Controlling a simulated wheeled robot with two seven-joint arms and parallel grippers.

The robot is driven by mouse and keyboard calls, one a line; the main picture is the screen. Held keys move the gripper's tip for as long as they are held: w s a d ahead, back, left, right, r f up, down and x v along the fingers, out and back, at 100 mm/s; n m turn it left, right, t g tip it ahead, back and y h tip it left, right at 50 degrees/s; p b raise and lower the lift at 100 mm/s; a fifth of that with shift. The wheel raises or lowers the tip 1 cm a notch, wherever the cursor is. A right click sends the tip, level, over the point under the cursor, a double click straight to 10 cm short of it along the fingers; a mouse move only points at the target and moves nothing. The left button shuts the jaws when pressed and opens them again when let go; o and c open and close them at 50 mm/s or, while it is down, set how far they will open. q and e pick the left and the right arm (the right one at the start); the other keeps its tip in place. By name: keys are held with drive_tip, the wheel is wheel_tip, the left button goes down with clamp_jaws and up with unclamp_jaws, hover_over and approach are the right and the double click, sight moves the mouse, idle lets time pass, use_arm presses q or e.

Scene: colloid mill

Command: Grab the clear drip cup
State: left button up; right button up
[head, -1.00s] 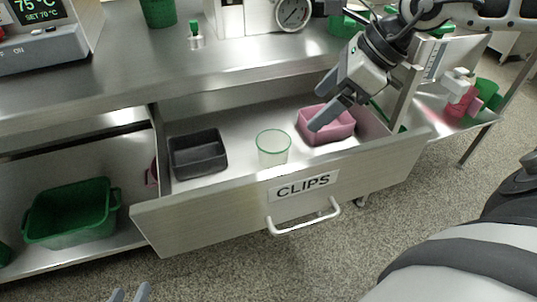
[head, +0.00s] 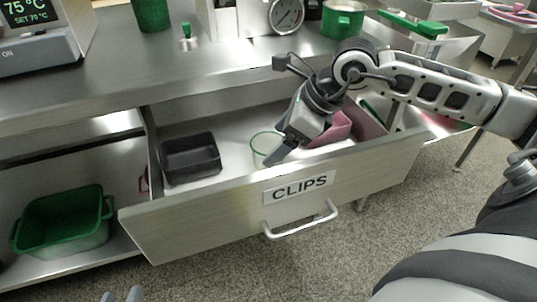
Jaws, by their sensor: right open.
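The clear drip cup (head: 260,145) has a green-tinted rim and stands upright in the open drawer marked CLIPS, in the head view. My right gripper (head: 279,152) is open and points down at the cup's right side, hiding part of it. I cannot tell whether a finger touches the cup or is inside its rim.
A dark bin (head: 190,158) sits in the drawer left of the cup. A pink bin (head: 338,131) sits to the right, partly behind my right gripper. The drawer front (head: 165,222) rises before them. The counter (head: 120,72) overhangs behind. A green tub (head: 62,222) stands on the lower shelf.

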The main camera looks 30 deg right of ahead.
sight(268, 148)
drive_tip(key=x, duration=0.4)
drive_tip(key=shift+b, duration=0.3)
drive_tip(key=c, duration=1.1)
drive_tip(key=shift+r, duration=0.1)
